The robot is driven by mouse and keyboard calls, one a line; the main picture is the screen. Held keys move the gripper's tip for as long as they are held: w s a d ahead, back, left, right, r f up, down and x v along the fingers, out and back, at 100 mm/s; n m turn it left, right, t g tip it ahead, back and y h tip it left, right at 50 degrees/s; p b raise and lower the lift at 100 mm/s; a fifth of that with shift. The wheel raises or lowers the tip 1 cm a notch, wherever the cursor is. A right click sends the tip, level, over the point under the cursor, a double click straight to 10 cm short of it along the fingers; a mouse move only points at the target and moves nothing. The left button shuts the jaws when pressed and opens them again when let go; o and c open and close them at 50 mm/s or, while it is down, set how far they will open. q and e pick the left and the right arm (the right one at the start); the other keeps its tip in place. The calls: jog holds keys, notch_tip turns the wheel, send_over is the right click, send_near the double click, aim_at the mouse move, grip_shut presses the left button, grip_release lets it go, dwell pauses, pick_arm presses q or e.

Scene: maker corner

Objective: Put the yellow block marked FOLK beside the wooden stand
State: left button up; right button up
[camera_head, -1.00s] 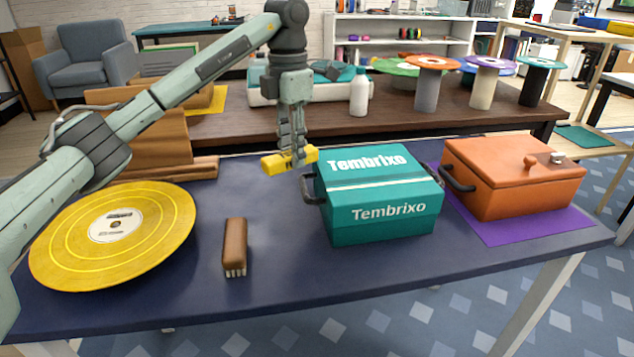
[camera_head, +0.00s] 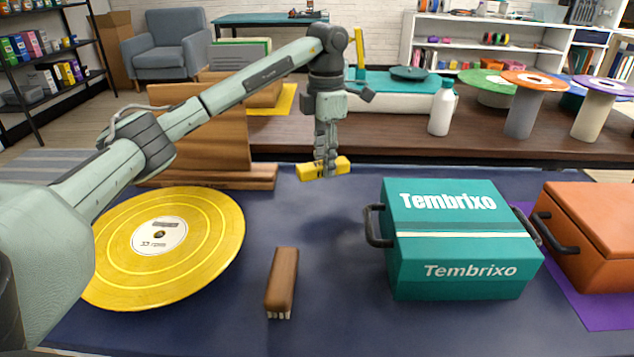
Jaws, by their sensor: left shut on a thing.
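The yellow block (camera_head: 342,165) is gripped near its middle by my left gripper (camera_head: 326,171), which points straight down and is shut on it. The block lies level above or at the far part of the dark blue table; I cannot tell whether it touches. Its marking is too small to read. The wooden stand (camera_head: 205,140) is to the left of the block, with an upright back board and a low base ledge (camera_head: 252,177). A short gap shows between the ledge's right end and the block. My right gripper is not in view.
A yellow record (camera_head: 205,235) lies at the left front under my left arm. A brown brush (camera_head: 283,280) lies at the front middle. A teal Tembrixo box (camera_head: 455,270) and an orange box (camera_head: 590,235) stand to the right. The blue table (camera_head: 330,230) is clear around the middle.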

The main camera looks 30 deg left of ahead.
aim_at(310, 193)
pick_arm(q)
jog(key=a+f, duration=0.2)
jog(key=a, duration=0.1)
jog(key=shift+s+a, duration=0.2)
jog(key=shift+f, duration=2.05)
jog(key=shift+f, duration=0.2)
jog(key=o, duration=1)
jog(key=shift+o, duration=0.2)
notch_tip(310, 193, up, 12)
jog(key=shift+r, duration=0.25)
